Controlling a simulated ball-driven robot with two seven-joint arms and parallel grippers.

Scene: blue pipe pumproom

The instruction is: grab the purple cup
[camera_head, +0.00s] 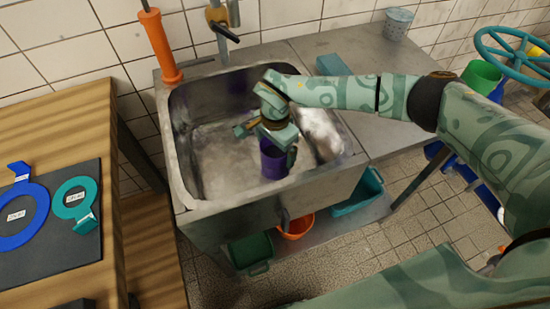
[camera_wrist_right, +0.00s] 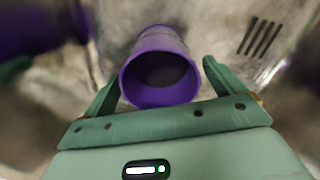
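The purple cup (camera_head: 272,162) stands in the metal sink basin (camera_head: 205,165), partly hidden by my right gripper (camera_head: 277,140), which is right above and around it. In the right wrist view the purple cup (camera_wrist_right: 160,66) shows its dark, empty-looking opening toward the camera. It lies between the two green fingers of my right gripper (camera_wrist_right: 160,84), which are spread to either side. A gap shows at the right finger; the left fingertip is close to the rim and I cannot tell if it touches. My left gripper is not in view.
Basin walls surround the cup. An orange-handled tool (camera_head: 160,45) and a tap (camera_head: 222,25) stand behind the sink. A steel counter (camera_head: 385,135) lies to the right, with a speckled cup (camera_head: 397,24) at the back. A wooden table (camera_head: 60,115) stands left.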

